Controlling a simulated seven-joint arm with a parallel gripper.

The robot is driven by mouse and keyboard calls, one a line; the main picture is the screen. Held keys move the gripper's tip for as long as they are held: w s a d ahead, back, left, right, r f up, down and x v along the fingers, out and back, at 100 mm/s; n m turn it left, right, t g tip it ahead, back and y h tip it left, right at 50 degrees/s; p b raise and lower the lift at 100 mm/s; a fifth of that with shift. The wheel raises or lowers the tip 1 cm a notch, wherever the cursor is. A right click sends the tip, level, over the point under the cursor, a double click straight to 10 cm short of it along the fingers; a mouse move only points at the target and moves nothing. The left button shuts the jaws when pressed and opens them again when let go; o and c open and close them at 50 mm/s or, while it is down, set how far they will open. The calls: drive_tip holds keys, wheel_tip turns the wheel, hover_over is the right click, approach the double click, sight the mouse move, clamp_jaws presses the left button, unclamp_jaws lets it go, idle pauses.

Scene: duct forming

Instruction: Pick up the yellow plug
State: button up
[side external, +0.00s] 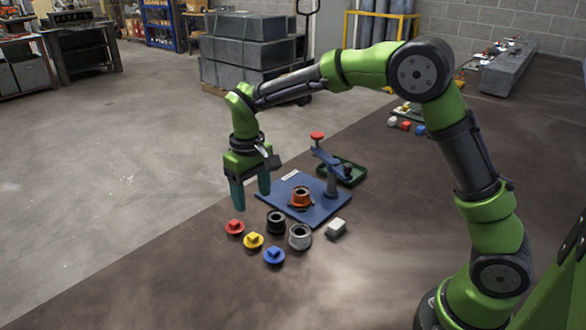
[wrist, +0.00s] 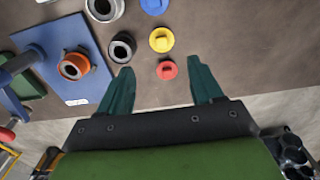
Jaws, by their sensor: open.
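The yellow plug (side external: 253,241) is a round disc with a raised block on top, lying on the brown table between a red plug (side external: 235,227) and a blue plug (side external: 274,255). In the wrist view the yellow plug (wrist: 162,40) lies beyond my fingertips, with the red plug (wrist: 167,70) nearer and the blue plug (wrist: 154,6) cut by the top edge. My gripper (side external: 251,198) points down above the table near the red plug. In the wrist view my gripper (wrist: 160,78) has its two teal fingers wide apart with nothing held between them.
A black ring (side external: 276,222) and a grey ring (side external: 300,237) stand right of the plugs. Behind them a blue board (side external: 280,193) carries an orange ring (side external: 301,197) and a blue lever clamp with a red knob (side external: 317,136). A pale block (side external: 337,228) lies right. The table's front area is clear.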

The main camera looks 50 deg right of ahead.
hover_over(254, 236)
drive_tip(key=f, duration=0.8)
drive_tip(key=shift+s+d+f, duration=0.1)
drive_tip(key=shift+s+f, duration=0.1)
drive_tip(key=shift+w+f, duration=0.2)
drive_tip(key=shift+f, duration=2.4)
drive_tip(key=c, duration=0.8)
